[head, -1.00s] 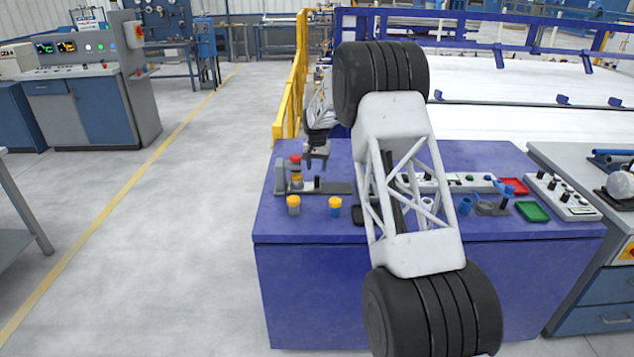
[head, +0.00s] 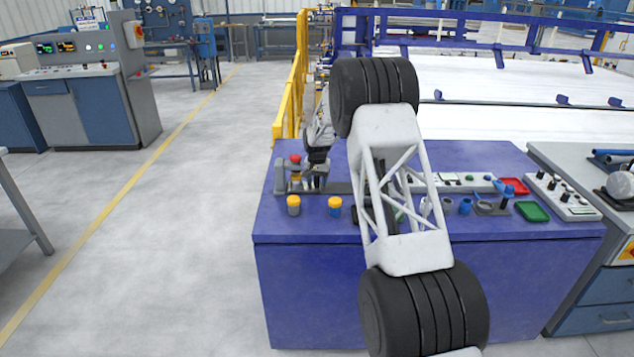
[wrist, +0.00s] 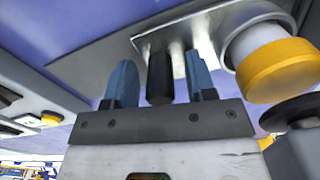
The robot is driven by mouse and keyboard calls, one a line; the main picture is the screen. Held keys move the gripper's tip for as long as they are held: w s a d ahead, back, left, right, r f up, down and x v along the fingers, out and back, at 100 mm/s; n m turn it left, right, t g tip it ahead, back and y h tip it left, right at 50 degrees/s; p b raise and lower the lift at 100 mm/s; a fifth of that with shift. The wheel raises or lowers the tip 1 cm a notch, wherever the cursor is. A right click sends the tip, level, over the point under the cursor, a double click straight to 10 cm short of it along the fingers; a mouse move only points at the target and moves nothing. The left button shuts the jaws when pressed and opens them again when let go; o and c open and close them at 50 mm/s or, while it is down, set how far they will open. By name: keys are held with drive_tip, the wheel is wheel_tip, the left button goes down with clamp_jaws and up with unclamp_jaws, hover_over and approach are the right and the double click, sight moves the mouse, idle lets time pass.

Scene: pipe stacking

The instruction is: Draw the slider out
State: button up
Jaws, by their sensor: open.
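The slider device is a grey bracket (head: 280,178) with a red knob (head: 295,159) at the left of the blue bench, and a flat grey bar (head: 342,188) extends to its right. My gripper (head: 317,183) is down at this bar, right of the red knob. In the wrist view a black upright peg (wrist: 160,80) stands on a shiny metal plate (wrist: 155,42). The blue fingers of my gripper (wrist: 162,76) are open, one on each side of the peg, with gaps visible. The peg is mostly hidden by my gripper in the head view.
A yellow-capped cylinder (wrist: 278,68) is close to the right finger in the wrist view. Two yellow-topped cups (head: 293,205) (head: 335,206) stand in front of the device. My arm covers the bench's middle. Red (head: 515,186) and green (head: 532,211) trays lie at right.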

sight(346, 188)
drive_tip(key=shift+c, duration=0.2)
clamp_jaws()
drive_tip(key=d, duration=1.1)
drive_tip(key=shift+d, duration=0.35)
drive_tip(key=shift+c, duration=0.9)
unclamp_jaws()
drive_tip(key=shift+o, duration=1.1)
wheel_tip(346, 188, up, 8)
